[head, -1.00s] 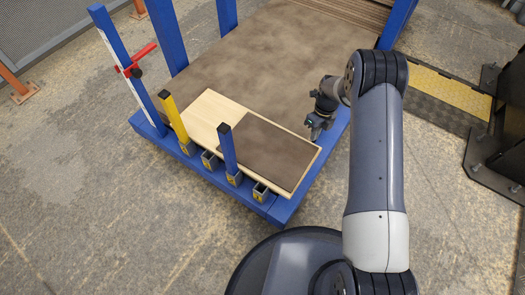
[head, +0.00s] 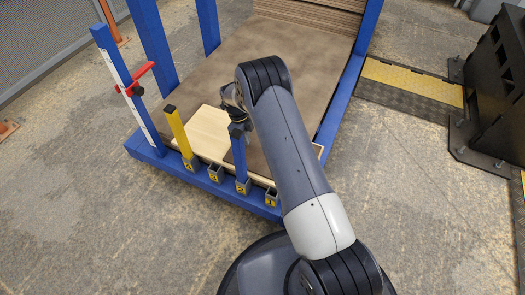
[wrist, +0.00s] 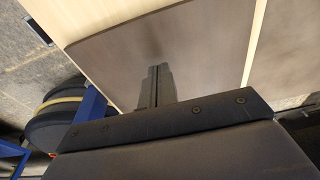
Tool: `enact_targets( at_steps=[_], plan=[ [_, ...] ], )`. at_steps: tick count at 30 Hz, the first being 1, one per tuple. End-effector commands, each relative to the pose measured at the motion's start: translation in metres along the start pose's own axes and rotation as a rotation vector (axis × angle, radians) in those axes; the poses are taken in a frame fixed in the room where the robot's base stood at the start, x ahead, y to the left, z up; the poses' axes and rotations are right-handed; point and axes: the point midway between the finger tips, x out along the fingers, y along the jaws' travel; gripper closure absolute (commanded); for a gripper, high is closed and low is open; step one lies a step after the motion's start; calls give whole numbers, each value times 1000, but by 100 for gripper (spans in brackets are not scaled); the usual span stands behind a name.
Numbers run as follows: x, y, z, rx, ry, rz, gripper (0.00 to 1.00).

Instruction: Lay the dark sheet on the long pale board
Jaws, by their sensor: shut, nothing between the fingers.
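The long pale board (head: 207,132) lies on the brown deck along its front edge, behind the posts. The dark sheet (head: 257,163) lies on the right part of the board, mostly hidden behind my arm in the head view. In the wrist view the dark sheet (wrist: 110,62) spreads flat under my gripper, with pale board (wrist: 95,14) showing beyond its edge. My gripper (wrist: 158,72) is shut and empty, its fingers pointing at the sheet. I cannot tell whether the fingertips touch it. In the head view the fingertips are hidden behind my arm and the blue post.
A yellow post (head: 178,132) and a short blue post (head: 239,160) stand at the front edge near the board. A tall blue post with a red clamp (head: 136,78) stands at left. Stacked brown sheets (head: 310,15) lie at the back. The brown deck (head: 300,60) behind is clear.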

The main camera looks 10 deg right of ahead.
Motion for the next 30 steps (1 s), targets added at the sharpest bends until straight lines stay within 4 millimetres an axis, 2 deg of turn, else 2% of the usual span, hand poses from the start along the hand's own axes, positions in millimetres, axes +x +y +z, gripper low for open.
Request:
enact_targets(
  at_steps=[8,21,24,30],
  plan=[
    [8,0,-37,3,0,1,100],
    [22,0,-118,3,0,1,100],
    [32,0,-112,0,-1,0,100],
    [36,0,-111,0,-1,0,100]
  ],
)
